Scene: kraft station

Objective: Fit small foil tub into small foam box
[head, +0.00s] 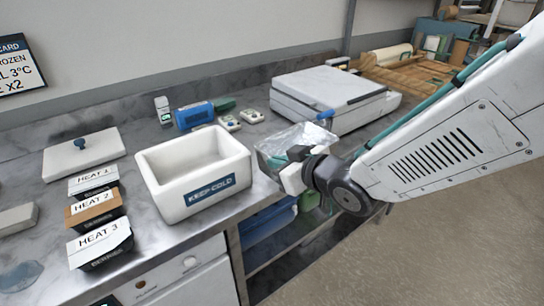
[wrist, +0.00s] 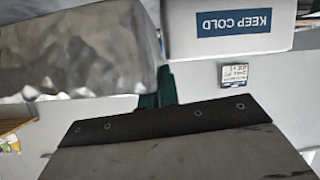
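The small foam box (head: 158,186) is white, open-topped and looks empty. It stands on the counter with a blue KEEP COLD label on its front. Its labelled side shows upside down at the upper right of the wrist view (wrist: 188,38). The small foil tub (head: 283,142) is shiny silver, right of the box near the counter's front edge, and fills the upper left of the wrist view (wrist: 75,50). My gripper (head: 301,153) is at the tub's near right side. Its green fingers (wrist: 157,88) look close together at the tub's edge; the contact is partly hidden.
A white lid (head: 84,153) with a blue knob lies left of the box. Several HEAT-labelled packs (head: 95,208) lie before it. A blue pack (head: 195,115) and small devices lie behind the box. A large white appliance (head: 330,92) stands behind the tub.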

